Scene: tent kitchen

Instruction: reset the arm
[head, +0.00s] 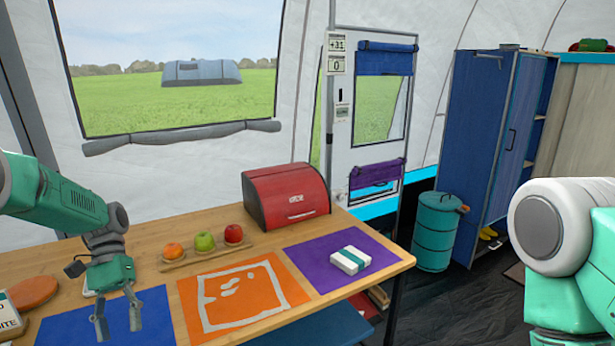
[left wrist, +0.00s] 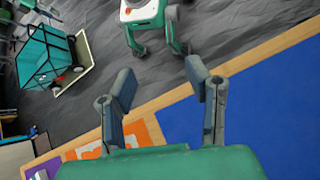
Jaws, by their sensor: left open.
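My left gripper (head: 119,318) hangs above the blue mat (head: 160,311) at the left of the wooden table. Its fingers are apart and nothing is between them. In the left wrist view the open fingers of my left gripper (left wrist: 160,90) show over the table's edge, with the blue mat (left wrist: 275,105) to their right. My right arm (head: 570,255) shows at the right of the head view, but its gripper is out of the frame.
A white and green block (head: 350,260) lies on the purple mat (head: 312,264). An orange mat (head: 240,296) lies mid-table. Fruit (head: 204,241) sits on a wooden holder before a red bread box (head: 286,196). A teal bin (head: 436,232) stands right of the table.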

